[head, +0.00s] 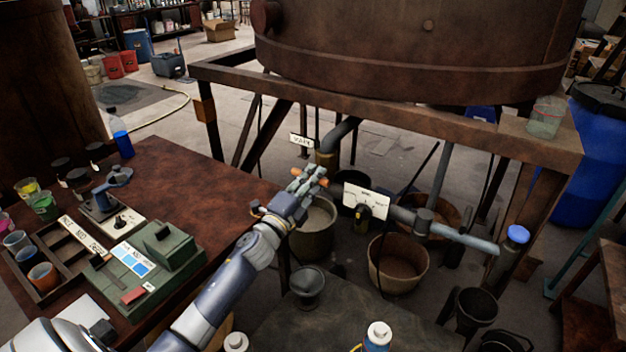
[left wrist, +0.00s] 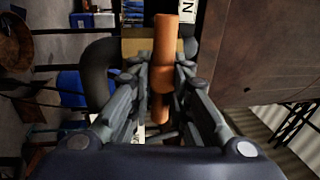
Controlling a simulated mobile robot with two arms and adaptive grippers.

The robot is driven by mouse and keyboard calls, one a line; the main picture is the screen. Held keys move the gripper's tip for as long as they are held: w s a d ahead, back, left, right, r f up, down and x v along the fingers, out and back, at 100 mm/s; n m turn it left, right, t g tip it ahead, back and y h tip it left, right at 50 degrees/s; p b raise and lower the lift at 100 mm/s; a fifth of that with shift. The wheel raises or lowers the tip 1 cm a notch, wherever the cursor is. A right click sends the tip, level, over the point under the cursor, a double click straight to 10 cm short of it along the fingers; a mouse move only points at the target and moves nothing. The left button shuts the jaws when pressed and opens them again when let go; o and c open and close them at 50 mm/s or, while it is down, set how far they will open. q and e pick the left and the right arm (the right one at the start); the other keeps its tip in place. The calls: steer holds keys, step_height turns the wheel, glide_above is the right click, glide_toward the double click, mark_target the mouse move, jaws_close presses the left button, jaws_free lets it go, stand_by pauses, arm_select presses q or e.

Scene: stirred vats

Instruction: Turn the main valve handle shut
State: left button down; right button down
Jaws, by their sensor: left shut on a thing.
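The orange valve handle (left wrist: 165,50) is a bar that stands between my left gripper's fingers in the left wrist view. In the head view its orange end (head: 324,182) pokes out of the fingers. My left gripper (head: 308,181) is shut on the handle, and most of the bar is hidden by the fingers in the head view. The brass valve body (head: 326,160) sits just behind, on a dark bent pipe (head: 345,132) below the big vat (head: 420,45). A white label (head: 301,140) hangs beside it. My right gripper is not in view.
A bucket (head: 315,228) stands under the valve. A second pipe (head: 460,235) with a white gauge plate (head: 367,201) runs to the right. A cluttered brown table (head: 190,175) lies left of my arm.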

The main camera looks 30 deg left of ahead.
arm_select(q)
steer(key=shift+a+r, duration=0.1)
steer(key=shift+r, duration=0.35)
steer(key=c, duration=1.7)
jaws_free()
steer(key=shift+o, duration=0.8)
steer(key=shift+f, duration=0.15)
steer(key=shift+f, duration=0.1)
steer(key=s+f, duration=0.2)
steer(key=s, duration=0.9)
steer(key=shift+s+f, duration=0.15)
steer(key=shift+s, duration=0.25)
